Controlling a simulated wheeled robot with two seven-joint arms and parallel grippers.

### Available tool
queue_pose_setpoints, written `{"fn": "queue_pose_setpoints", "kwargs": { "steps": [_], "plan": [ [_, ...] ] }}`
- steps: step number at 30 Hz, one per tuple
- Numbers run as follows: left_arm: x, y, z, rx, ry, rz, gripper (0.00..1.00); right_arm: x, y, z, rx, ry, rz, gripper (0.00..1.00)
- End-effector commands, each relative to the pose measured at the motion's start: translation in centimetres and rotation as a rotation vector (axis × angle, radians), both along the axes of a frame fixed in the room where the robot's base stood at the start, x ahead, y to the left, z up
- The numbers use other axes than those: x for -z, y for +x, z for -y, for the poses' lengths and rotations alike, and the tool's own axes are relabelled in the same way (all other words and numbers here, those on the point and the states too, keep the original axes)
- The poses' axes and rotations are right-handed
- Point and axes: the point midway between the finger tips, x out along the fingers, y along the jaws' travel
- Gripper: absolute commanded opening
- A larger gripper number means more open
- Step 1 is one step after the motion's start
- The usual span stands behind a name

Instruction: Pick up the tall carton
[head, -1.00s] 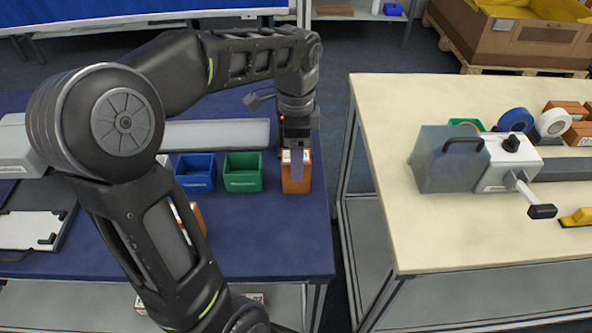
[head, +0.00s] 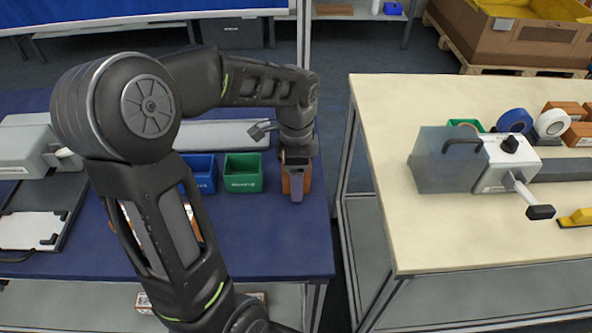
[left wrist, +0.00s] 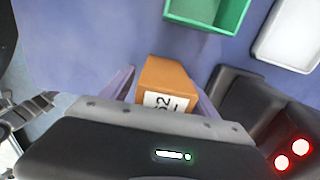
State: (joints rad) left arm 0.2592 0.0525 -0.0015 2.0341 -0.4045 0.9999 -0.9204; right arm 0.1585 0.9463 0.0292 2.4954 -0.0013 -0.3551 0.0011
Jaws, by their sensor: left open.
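The tall carton is an orange-brown box with a white label; it stands near the right end of the blue table. In the head view my left gripper (head: 296,187) is directly over it and hides most of it, leaving a strip of the carton (head: 307,180) showing at the side. In the left wrist view the carton (left wrist: 168,75) lies between the two spread fingers of my left gripper (left wrist: 163,92), its label partly cut off by the gripper body. Contact between fingers and carton cannot be made out. My right gripper is not in view.
A green bin (head: 243,173) and a blue bin (head: 203,172) stand left of the carton. A long grey tray (head: 222,134) lies behind them. My left arm hides part of the blue table (head: 270,245). A gap separates it from the cream table (head: 440,235) with a grey machine (head: 447,165).

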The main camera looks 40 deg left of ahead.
Motion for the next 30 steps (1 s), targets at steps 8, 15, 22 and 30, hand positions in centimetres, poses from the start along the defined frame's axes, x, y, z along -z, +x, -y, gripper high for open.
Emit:
{"fn": "queue_pose_setpoints", "kwargs": {
  "steps": [8,15,22,30],
  "plan": [
    [-0.04,0.01,-0.01,0.0,0.0,0.0,0.69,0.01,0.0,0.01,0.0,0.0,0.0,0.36],
    [-0.06,0.01,0.0,0.0,0.0,0.0,0.69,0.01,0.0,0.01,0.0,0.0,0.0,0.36],
    [-0.06,0.01,0.0,0.0,0.0,0.0,0.5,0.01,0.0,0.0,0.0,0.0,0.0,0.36],
    [-0.06,0.01,0.0,-0.001,0.0,0.0,0.28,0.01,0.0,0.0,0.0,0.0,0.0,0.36]
  ]
}}
